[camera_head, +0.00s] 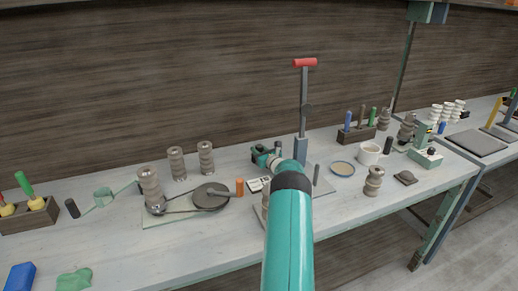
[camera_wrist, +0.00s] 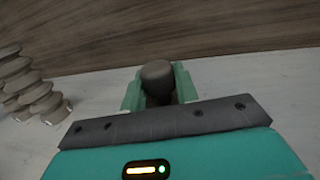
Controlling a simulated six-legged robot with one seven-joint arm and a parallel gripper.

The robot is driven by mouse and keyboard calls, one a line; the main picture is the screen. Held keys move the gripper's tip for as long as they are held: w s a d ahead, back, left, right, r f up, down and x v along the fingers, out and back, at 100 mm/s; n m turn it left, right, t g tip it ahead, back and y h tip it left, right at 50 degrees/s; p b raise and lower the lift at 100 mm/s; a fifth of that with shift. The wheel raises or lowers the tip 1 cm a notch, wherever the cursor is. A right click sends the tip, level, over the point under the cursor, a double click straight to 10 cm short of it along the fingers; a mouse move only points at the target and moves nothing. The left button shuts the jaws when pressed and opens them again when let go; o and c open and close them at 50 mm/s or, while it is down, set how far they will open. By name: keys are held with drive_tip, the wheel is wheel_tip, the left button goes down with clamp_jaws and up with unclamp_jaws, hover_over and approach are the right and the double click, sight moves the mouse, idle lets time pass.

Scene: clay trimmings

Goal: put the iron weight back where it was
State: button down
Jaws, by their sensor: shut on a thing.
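In the wrist view my gripper (camera_wrist: 159,88) is shut on a dark, round-topped grey-brown piece (camera_wrist: 157,70), which I take to be the iron weight. Its lower part is hidden by the jaws and the wrist. In the head view my gripper (camera_head: 264,157) is over the back of the workbench, left of the upright post with the red handle (camera_head: 305,63). My teal arm covers part of the bench there. I cannot tell whether the weight touches the bench.
Ribbed grey stacks (camera_head: 206,158) stand left of my gripper; ribbed pieces also show in the wrist view (camera_wrist: 30,88). A dark disc (camera_head: 210,196), orange cylinder (camera_head: 240,187) and white card (camera_head: 258,184) lie nearby.

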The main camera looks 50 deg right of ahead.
drive_tip(key=shift+r, duration=0.1)
drive_tip(key=c, duration=1.1)
unclamp_jaws()
drive_tip(key=shift+f, duration=0.25)
drive_tip(key=shift+o, duration=0.2)
